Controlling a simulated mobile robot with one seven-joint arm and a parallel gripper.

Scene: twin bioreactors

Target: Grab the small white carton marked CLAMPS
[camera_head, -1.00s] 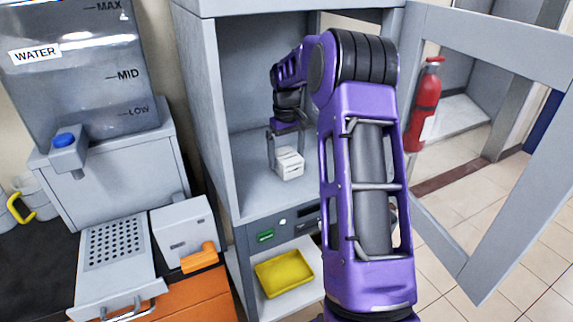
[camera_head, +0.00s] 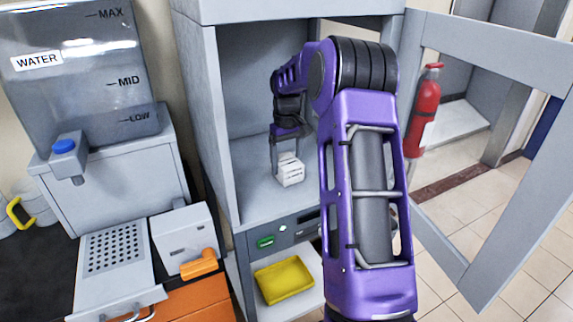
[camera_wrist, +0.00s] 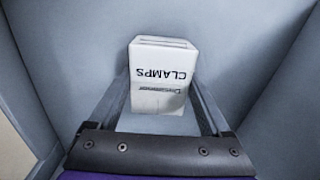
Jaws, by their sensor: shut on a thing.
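The small white carton (camera_head: 290,171) marked CLAMPS stands on the floor of the grey open cabinet. It also shows in the wrist view (camera_wrist: 160,75), where its label reads upside down. My gripper (camera_head: 288,157) reaches down into the cabinet from above. In the wrist view its two fingers lie along the left and right sides of the carton, and my gripper (camera_wrist: 162,98) is shut on it. The carton's underside is hidden, so I cannot tell whether it is lifted at all.
The cabinet door (camera_head: 500,70) is swung open at the right. The cabinet wall (camera_head: 195,110) is close to the arm's left. A yellow tray (camera_head: 284,280) lies below. A water tank (camera_head: 80,75) and grey machine stand left. A fire extinguisher (camera_head: 423,112) hangs behind the door.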

